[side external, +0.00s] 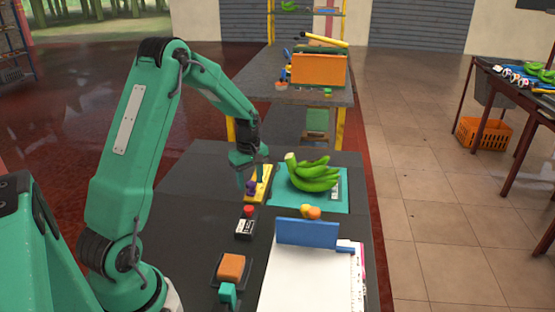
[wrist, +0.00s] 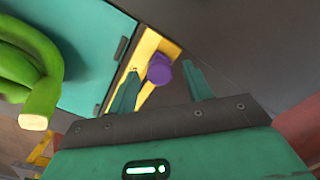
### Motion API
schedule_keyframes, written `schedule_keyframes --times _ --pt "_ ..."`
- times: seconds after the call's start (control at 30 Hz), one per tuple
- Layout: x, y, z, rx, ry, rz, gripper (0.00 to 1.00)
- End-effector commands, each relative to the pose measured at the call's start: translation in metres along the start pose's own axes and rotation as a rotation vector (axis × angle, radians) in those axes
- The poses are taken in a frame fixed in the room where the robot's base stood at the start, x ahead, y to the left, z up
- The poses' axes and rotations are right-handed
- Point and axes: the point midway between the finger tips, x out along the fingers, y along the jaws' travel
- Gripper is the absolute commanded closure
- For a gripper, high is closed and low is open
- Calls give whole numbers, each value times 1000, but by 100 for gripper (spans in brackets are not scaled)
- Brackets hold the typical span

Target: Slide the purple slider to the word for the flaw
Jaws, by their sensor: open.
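My gripper (wrist: 163,82) is open, with one finger on each side of the knob in the wrist view. I cannot tell whether either finger touches it. In the side external view my gripper (side external: 253,186) is low over the board and partly hides it. The words on the board are not readable.
Green bananas (side external: 312,175) lie on a teal mat (side external: 340,203) right of the board. A black box with a red button (side external: 246,222) stands in front. An orange block (side external: 231,267), a blue panel (side external: 307,233) and white paper (side external: 300,280) are nearer.

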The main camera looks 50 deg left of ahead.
Motion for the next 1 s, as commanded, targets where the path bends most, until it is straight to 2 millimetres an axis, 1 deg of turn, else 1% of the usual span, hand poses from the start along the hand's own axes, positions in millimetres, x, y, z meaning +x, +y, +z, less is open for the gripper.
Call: schedule_keyframes --times 0.27,0.3,0.47,0.5,0.53,0.57,0.77,1.0 --pt "2 0 0 0 0 1 50" --pt "2 0 0 0 0 1 52" --pt "2 0 0 0 0 1 83" --pt "2 0 0 0 0 1 91" --pt "2 0 0 0 0 1 97" --pt "2 0 0 0 0 1 100" --pt "2 1 -1 0 0 1 100" --pt "2 15 -15 -1 1 2 100"
